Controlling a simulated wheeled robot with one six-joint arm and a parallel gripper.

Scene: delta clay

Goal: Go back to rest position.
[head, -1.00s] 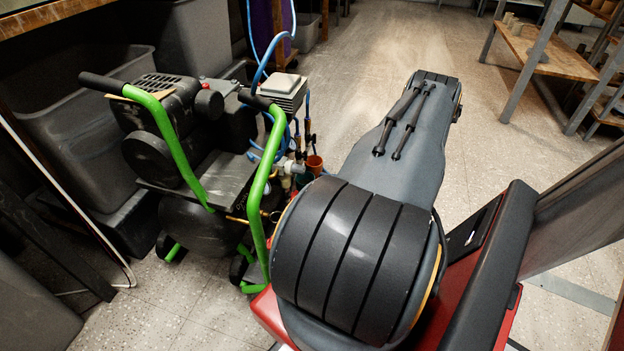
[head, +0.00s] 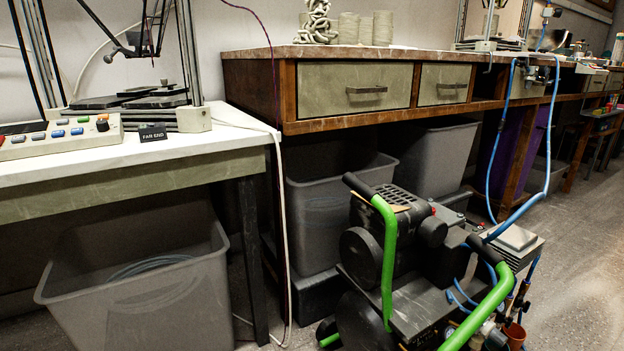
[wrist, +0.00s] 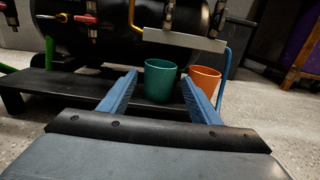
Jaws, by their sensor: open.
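My gripper (wrist: 160,92) shows in the wrist view with its two blue fingers spread apart, open. A green cup (wrist: 160,80) stands upright beyond the fingertips and appears between them. An orange cup (wrist: 204,80) stands just right of it, partly hidden behind the right finger. I cannot tell whether a finger touches either cup. My arm and gripper are not in the head view.
A compressor (head: 410,260) with green handles stands on the floor; its dark tank (wrist: 110,35) fills the top of the wrist view. Grey bins (head: 130,290) sit under a white table (head: 140,145) and a wooden bench (head: 300,130). Blue hoses hang at right. Open floor (head: 585,260) lies right.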

